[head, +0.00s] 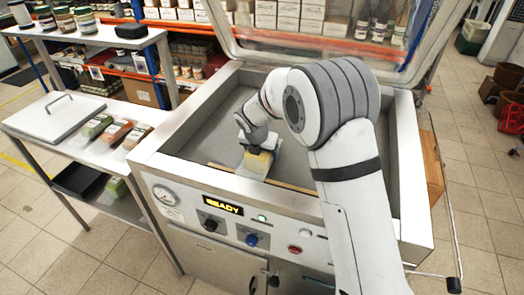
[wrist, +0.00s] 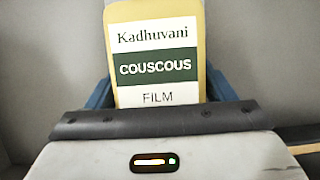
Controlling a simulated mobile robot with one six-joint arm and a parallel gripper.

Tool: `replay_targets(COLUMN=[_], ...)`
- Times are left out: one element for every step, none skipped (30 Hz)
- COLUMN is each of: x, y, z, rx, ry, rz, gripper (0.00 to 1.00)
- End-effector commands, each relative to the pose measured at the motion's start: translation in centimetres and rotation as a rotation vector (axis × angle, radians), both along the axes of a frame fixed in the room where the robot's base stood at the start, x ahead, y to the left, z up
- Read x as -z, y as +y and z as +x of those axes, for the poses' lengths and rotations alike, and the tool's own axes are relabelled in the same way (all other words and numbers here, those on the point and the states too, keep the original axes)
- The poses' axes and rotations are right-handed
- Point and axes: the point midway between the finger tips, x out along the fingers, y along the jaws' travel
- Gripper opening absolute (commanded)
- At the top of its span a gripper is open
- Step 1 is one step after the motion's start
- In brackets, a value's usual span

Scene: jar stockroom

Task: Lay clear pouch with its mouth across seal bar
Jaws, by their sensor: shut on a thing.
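The clear pouch (head: 259,163) has yellowish contents and a white-and-green label. In the wrist view the pouch (wrist: 192,35) reads "Kadhuvani COUSCOUS FILM". My gripper (head: 247,149) is shut on it, inside the open chamber of the sealing machine. Blue finger parts show on both sides of the pouch in the wrist view. The seal bar (head: 290,186) is a thin tan strip along the chamber's front; a short piece of the bar (wrist: 302,148) shows at the wrist view's right edge. The pouch is close to the bar in the head view. Its mouth and any contact are not clear.
The machine's clear lid (head: 300,45) is raised behind the chamber. Its front panel display (head: 223,205) reads "READY". A side table (head: 60,140) at left holds several packets (head: 115,133). The chamber floor (head: 225,125) around the pouch is otherwise bare.

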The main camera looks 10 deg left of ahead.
Motion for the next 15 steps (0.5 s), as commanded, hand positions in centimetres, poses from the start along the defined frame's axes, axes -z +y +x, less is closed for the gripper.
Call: replay_targets(x=[-0.07,0.0,0.14,0.21,0.18,0.18,0.18,0.17,0.17,0.16,0.16,0.16,0.16,0.15,0.15], y=[0.04,0.04,0.04,0.01,0.02,0.02,0.02,0.02,0.03,0.03,0.03,0.04,0.04,0.04,0.05], z=[0.03,0.03,0.03,-0.01,-0.02,-0.02,-0.02,-0.02,-0.02,-0.03,-0.03,-0.02,-0.02,-0.03,-0.03], rx=[0.0,0.0,0.0,0.0,0.0,0.0,-0.001,-0.001,-0.001,-0.001,-0.001,-0.001,-0.001,-0.001,-0.001], ry=[-0.001,-0.001,-0.001,0.0,0.0,0.0,0.0,0.0,0.0,0.0,0.0,0.0,0.0,0.0,0.0], rz=[0.001,0.001,0.001,0.0,0.0,0.0,0.0,0.0,0.0,0.0,0.0,0.0,0.0,0.0,0.0], gripper=[0.37,0.37,0.37,0.78,0.8,0.84,0.86,0.89,0.92,0.94,0.97,0.98,0.98,0.98,0.98])
